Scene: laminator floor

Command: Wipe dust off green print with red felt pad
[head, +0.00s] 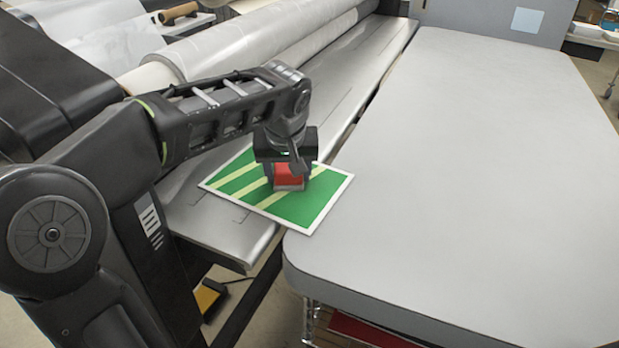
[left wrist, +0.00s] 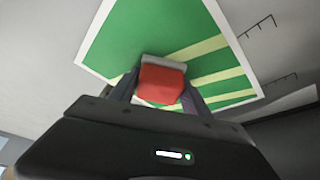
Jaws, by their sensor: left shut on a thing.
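The green print (head: 300,208) has pale yellow-green stripes and a white border. It lies across the laminator's metal feed table and the near edge of the grey table. My left gripper (head: 289,172) is over the middle of the print, pointing down, shut on the red felt pad (head: 288,174). The pad has a grey lower layer, which seems to be on or just above the print. In the left wrist view the pad (left wrist: 162,82) sits between the fingers, with the print (left wrist: 130,40) behind it. I cannot make out any dust. My right gripper is not in view.
The metal feed table (head: 235,225) runs along the white rollers (head: 260,45) on the left. The large grey table (head: 480,190) on the right is bare. A gap separates the two surfaces. A yellow-and-black object (head: 208,297) is low on the floor.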

